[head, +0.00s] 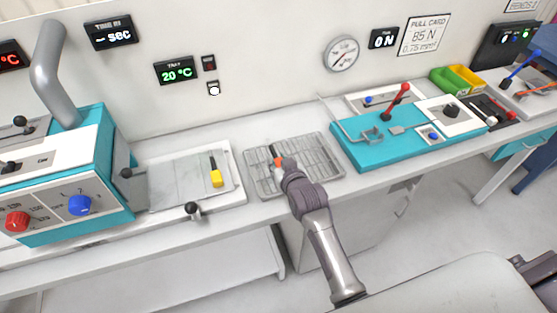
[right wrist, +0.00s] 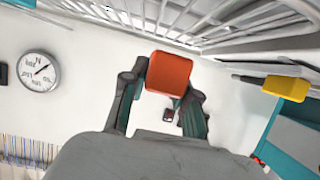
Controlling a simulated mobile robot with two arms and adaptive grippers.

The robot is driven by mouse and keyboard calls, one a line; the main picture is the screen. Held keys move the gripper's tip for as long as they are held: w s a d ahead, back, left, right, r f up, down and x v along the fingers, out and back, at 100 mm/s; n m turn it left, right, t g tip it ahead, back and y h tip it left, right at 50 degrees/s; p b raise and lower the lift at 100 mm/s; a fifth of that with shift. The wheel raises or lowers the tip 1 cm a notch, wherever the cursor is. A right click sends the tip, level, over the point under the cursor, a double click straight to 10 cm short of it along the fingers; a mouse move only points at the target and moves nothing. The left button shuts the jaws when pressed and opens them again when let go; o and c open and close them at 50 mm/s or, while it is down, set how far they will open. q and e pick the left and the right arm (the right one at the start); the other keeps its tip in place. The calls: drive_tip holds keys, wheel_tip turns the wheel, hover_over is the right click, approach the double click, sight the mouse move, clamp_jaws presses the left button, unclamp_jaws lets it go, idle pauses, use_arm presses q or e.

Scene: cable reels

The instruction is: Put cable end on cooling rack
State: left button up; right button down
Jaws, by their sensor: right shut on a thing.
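The cooling rack (head: 320,176) is a grey wire grid in a shallow tray on the bench, left of the teal pull rig. My right gripper (head: 280,164) is over the left-middle part of the rack. It is shut on an orange block-shaped piece (right wrist: 169,73), which looks like the cable end; it also shows as a small orange bit in the head view (head: 276,155). In the right wrist view the rack's wires (right wrist: 235,22) are close to the orange piece. I cannot tell whether they touch. My left gripper is not in view.
Left of the rack is a grey plate (head: 175,183) with a yellow-handled tool (head: 216,178) and a black-knobbed lever (head: 192,209). Right is the teal pull rig (head: 365,155) with a red lever (head: 398,98). Green and yellow bins (head: 450,80) stand farther right.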

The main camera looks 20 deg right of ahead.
drive_tip(key=shift+r, duration=0.1)
drive_tip(key=shift+p, duration=0.3)
drive_tip(key=shift+f, duration=0.2)
drive_tip(key=shift+f+b, duration=1.1)
drive_tip(key=shift+f, duration=0.5)
drive_tip(key=c, duration=0.8)
unclamp_jaws()
